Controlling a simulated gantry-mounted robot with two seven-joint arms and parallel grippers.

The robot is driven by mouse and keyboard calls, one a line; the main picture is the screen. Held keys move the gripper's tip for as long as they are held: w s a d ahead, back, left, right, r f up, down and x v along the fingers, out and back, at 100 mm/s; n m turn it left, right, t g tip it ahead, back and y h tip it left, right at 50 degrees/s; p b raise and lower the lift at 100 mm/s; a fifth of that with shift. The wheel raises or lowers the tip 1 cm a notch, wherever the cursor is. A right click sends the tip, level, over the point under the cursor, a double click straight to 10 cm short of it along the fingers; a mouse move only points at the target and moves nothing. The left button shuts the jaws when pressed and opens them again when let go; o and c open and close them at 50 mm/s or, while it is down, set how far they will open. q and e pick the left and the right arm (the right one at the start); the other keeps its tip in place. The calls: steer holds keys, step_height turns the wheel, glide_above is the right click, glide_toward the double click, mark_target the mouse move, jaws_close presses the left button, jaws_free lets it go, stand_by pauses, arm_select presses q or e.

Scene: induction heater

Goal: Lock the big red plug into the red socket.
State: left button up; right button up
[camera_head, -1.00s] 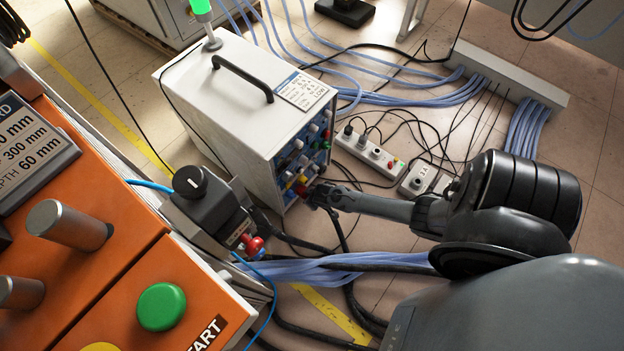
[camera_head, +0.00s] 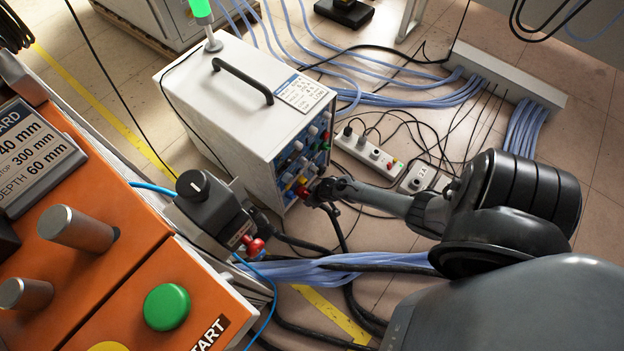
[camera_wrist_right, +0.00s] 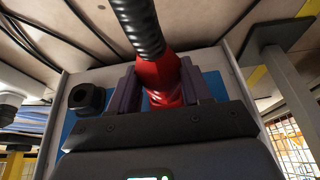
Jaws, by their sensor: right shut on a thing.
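In the right wrist view, my right gripper (camera_wrist_right: 162,90) is shut on the big red plug (camera_wrist_right: 160,75), with a finger on each side. A black ribbed cable runs from the plug to the top edge. Behind it is the blue panel of the white power unit. In the head view, my right gripper (camera_head: 318,190) is at the lower front of that unit (camera_head: 290,165). A bit of red (camera_head: 303,191) shows beside the fingertips. The red socket cannot be made out, and I cannot tell how far the plug is seated. My left gripper is not in view.
A black socket or plug (camera_wrist_right: 86,97) sits left of the red plug in the wrist view. In the head view, a black switch box (camera_head: 208,205) with a red fitting (camera_head: 254,246) stands left of my gripper. Power strips (camera_head: 368,155) and cables lie on the floor.

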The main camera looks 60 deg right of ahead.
steer(key=shift+s+d+y, duration=0.1)
steer(key=shift+d+y, duration=0.05)
steer(key=shift+y, duration=0.55)
steer(key=shift+f, duration=0.1)
steer(key=shift+d+y+b, duration=0.1)
steer(key=shift+y+b, duration=0.2)
steer(key=shift+y, duration=0.2)
steer(key=shift+m+y, duration=0.3)
steer(key=shift+f, duration=0.1)
